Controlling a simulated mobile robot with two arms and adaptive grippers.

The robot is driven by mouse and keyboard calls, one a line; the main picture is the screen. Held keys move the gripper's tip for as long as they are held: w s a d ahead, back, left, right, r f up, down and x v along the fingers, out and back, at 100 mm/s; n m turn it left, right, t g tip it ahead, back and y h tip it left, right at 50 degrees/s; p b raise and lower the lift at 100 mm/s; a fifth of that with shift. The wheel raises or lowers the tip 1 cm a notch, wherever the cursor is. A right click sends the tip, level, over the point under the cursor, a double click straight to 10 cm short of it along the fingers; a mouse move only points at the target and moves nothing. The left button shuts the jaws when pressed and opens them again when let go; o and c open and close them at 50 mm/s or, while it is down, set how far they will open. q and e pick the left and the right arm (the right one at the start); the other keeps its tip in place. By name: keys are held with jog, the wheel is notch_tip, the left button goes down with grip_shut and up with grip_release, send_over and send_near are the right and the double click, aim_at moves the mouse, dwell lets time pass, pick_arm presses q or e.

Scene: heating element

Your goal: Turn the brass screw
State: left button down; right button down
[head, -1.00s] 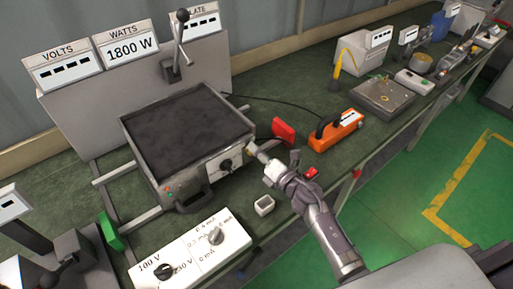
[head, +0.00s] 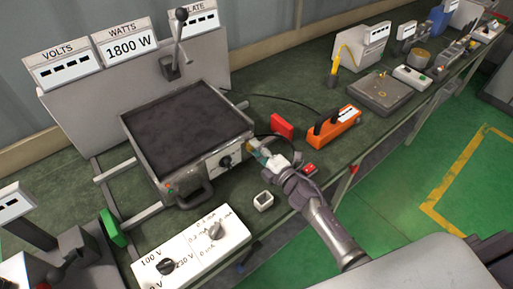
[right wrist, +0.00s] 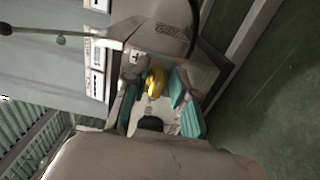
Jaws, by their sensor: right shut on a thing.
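The heating plate box (head: 180,131) with a dark top stands on the green bench at centre left. The yellow brass screw (head: 251,145) is at the right end of the box's front, near a black dial. My right gripper (head: 263,156) reaches it from the lower right. In the right wrist view the brass screw (right wrist: 156,82) is between the teal finger pads of the right gripper (right wrist: 155,95), which is shut on it. The fingers partly hide the screw in the head view. My left gripper is not in view.
A white switch panel (head: 190,248) is in front of the box. A small white cup-like block (head: 263,200) stands below the gripper. A red block (head: 282,126) and an orange handled device (head: 334,127) are to the right. A black cable runs behind.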

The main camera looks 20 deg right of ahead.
dwell(0.4)
jog(key=c, duration=1.2)
grip_release()
jog(key=shift+o, duration=0.2)
jog(key=v, duration=1.2)
